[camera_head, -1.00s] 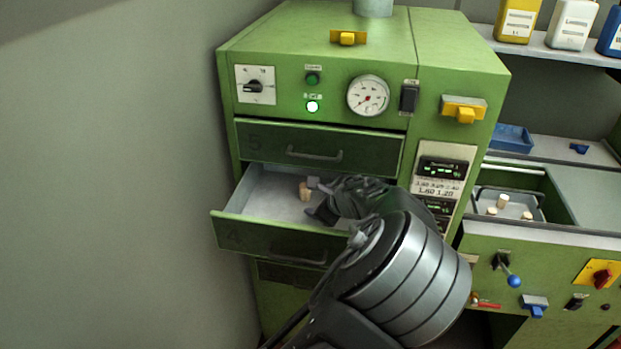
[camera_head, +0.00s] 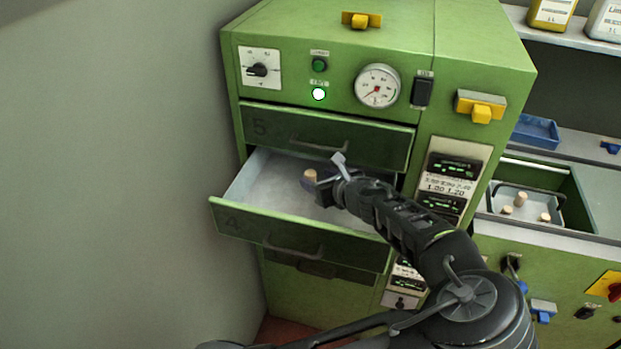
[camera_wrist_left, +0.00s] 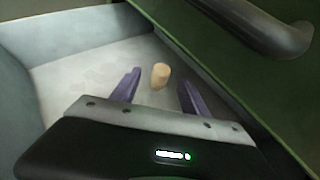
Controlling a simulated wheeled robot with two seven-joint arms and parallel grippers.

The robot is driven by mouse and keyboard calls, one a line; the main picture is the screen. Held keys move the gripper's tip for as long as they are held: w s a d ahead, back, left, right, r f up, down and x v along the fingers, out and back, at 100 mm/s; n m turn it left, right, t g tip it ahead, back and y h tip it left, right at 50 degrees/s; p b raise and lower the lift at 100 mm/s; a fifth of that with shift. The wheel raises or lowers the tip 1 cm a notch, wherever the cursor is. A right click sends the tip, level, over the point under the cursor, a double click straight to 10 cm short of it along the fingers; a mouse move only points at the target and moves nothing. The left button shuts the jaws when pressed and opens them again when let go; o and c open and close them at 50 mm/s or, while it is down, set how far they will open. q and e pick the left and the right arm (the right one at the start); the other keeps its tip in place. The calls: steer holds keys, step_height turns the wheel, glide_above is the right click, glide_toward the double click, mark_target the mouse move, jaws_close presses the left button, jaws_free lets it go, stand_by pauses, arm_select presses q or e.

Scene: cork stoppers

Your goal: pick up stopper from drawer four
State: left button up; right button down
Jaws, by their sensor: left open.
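Drawer four (camera_head: 262,228) of the green cabinet is pulled open, with a pale grey inside. A tan cork stopper (camera_head: 310,175) is in it, and it also shows in the left wrist view (camera_wrist_left: 160,75). My left gripper (camera_head: 325,178) is at the open drawer, right by the stopper. In the left wrist view its two fingers (camera_wrist_left: 158,90) are apart, with the stopper ahead of and between them, not visibly gripped. The stopper's lower part is partly hidden by the gripper in the head view. My right gripper is not in view.
Closed drawer five (camera_head: 325,140) lies just above the open drawer, with a bar handle. A tray (camera_head: 530,220) with several stoppers sits in a bay at the right. A grey wall stands close on the left.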

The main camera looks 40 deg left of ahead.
mark_target(313, 177)
arm_select(q)
steer(key=shift+w+a+f, duration=0.1)
steer(key=p+x, duration=0.1)
steer(key=x, duration=0.4)
steer(key=shift+a+f, duration=0.1)
steer(key=shift+f, duration=0.05)
stand_by(0.7)
jaws_close()
stand_by(0.3)
